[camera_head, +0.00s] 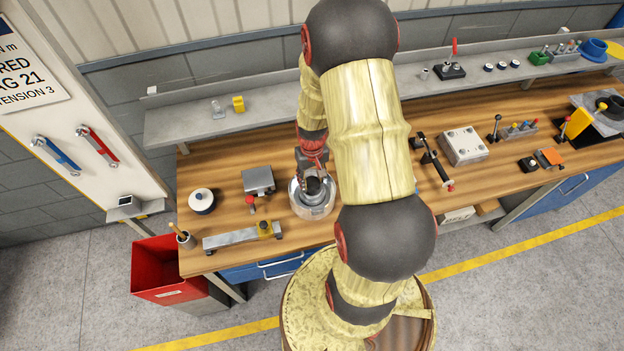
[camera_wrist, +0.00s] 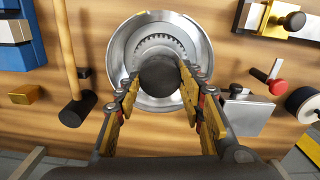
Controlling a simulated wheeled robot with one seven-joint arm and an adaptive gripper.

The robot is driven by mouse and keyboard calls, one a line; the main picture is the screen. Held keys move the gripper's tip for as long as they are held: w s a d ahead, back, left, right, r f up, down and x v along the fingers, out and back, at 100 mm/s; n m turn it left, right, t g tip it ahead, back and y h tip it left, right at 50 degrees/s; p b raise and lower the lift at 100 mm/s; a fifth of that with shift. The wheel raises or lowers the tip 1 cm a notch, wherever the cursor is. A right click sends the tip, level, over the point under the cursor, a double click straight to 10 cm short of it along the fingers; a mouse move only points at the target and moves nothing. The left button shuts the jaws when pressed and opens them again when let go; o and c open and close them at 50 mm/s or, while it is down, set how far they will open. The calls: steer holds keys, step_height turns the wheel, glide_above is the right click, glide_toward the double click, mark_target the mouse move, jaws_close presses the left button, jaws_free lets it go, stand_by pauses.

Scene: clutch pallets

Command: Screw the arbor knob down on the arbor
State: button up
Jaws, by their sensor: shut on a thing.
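The black arbor knob (camera_wrist: 159,74) sits over the middle of a round silver metal fixture (camera_wrist: 122,50) with a toothed ring inside. My gripper (camera_wrist: 158,80) comes from above with its two yellow-and-black fingers on either side of the knob, shut on it. The arbor is hidden beneath the knob, so I cannot tell how far down the knob sits. In the head view the metal fixture (camera_head: 314,211) stands on the wooden bench, with my gripper (camera_head: 314,178) over its middle; my arm covers part of the bench beside it.
A grey block (camera_head: 258,180) and a black-and-white round part (camera_head: 202,201) stand left of the fixture. A metal bar tool (camera_head: 232,239) lies near the front edge. A shelf (camera_head: 185,126) runs behind.

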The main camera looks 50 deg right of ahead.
steer(key=shift+f+b, duration=0.3)
steer(key=shift+f, duration=0.1)
stand_by(0.4)
steer(key=o, duration=1.2)
steer(key=c, duration=1.1)
steer(key=shift+o, duration=0.2)
steer(key=m, duration=1)
steer(key=shift+b, duration=0.35)
steer(key=o, duration=0.8)
